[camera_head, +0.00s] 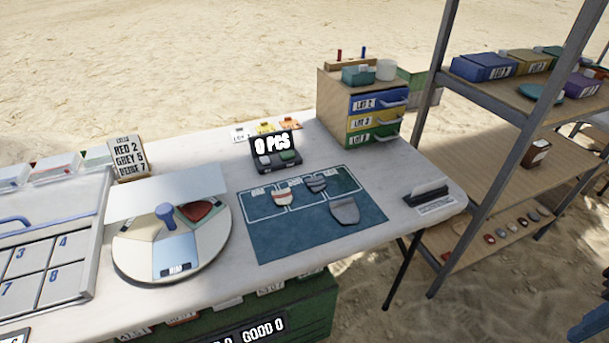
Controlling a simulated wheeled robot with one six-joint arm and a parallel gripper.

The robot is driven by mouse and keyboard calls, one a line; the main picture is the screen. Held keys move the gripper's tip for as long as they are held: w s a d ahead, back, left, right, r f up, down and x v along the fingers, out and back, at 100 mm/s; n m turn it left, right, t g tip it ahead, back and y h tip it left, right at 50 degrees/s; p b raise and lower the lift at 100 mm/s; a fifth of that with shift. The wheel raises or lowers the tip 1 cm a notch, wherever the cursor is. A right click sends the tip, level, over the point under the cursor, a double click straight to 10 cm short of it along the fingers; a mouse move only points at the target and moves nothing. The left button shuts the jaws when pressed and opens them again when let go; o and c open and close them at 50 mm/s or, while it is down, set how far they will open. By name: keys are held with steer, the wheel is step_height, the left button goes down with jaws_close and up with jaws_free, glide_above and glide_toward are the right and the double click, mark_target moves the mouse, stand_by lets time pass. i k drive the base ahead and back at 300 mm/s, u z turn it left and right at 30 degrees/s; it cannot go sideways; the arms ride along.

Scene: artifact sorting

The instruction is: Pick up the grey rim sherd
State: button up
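Two grey sherds lie on the blue mat (282,244) on the white table. The larger grey sherd (345,211) lies at the mat's right, below the outlined boxes. A smaller grey sherd (316,184) with a striped look lies in the upper outlined area. A pale sherd with a reddish edge (282,198) lies to its left. I cannot tell from this view which grey piece is a rim.
A round divided turntable (130,247) with a blue knob stands left of the mat. A drawer cabinet (335,104) is at the back, a dark holder (428,193) at right, and metal shelving (480,190) beyond.

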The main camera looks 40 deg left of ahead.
mark_target(317, 184)
steer(key=u, duration=0.7)
steer(key=i, duration=0.7)
steer(key=u, duration=1.1)
steer(key=i, duration=0.3)
steer(key=u, duration=0.3)
